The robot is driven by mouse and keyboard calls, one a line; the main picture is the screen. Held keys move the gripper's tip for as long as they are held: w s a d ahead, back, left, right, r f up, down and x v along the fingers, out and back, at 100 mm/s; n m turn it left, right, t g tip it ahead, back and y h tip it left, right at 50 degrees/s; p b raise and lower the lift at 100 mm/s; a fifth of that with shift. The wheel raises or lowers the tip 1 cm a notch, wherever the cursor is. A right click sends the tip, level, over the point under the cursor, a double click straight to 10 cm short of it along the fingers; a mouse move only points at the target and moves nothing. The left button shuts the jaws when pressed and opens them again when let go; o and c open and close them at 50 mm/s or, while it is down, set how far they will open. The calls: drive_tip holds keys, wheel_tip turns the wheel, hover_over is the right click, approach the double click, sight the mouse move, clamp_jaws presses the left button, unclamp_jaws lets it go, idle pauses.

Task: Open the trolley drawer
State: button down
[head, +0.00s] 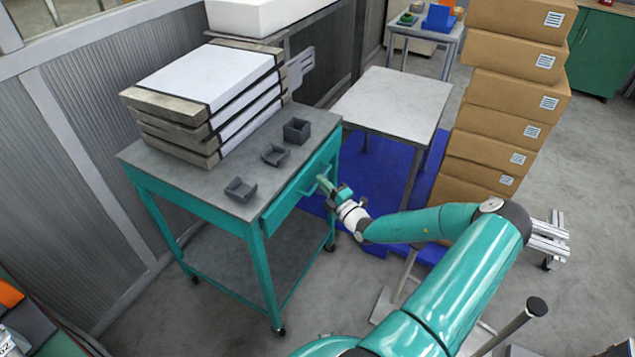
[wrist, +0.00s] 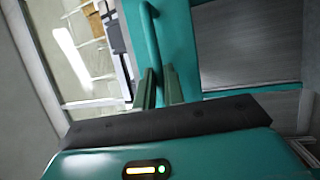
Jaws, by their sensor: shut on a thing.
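The teal trolley (head: 215,188) with a grey top stands left of centre in the head view. Its drawer (head: 287,208) is on the side facing right and looks shut or nearly so; I cannot tell a small gap. My gripper (head: 322,181) is at the drawer front, shut on the bar handle (wrist: 151,32). In the wrist view, the two fingers of my gripper (wrist: 160,88) stand at the lower end of the teal handle, against the teal drawer front (wrist: 177,35). The fingers partly hide the handle there.
Several stacked flat boxes (head: 205,90) and three small grey trays, one of them here (head: 240,189), sit on the trolley top. A pale table (head: 395,103) and a tall carton stack (head: 515,95) stand behind my arm.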

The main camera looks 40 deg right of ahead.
drive_tip(key=s+d, duration=0.4)
drive_tip(key=s, duration=0.8)
drive_tip(key=s+d, duration=0.4)
drive_tip(key=s, duration=0.8)
drive_tip(key=shift+s+d, duration=0.25)
drive_tip(key=shift+d, duration=0.15)
drive_tip(key=c, duration=1.5)
unclamp_jaws()
drive_tip(key=shift+s, duration=0.1)
drive_tip(key=s, duration=0.4)
drive_tip(key=s+f, duration=0.1)
drive_tip(key=s, duration=0.4)
drive_tip(key=s+f, duration=0.1)
drive_tip(key=s, duration=0.3)
drive_tip(key=shift+s+a+f, duration=0.2)
drive_tip(key=shift+a, duration=0.2)
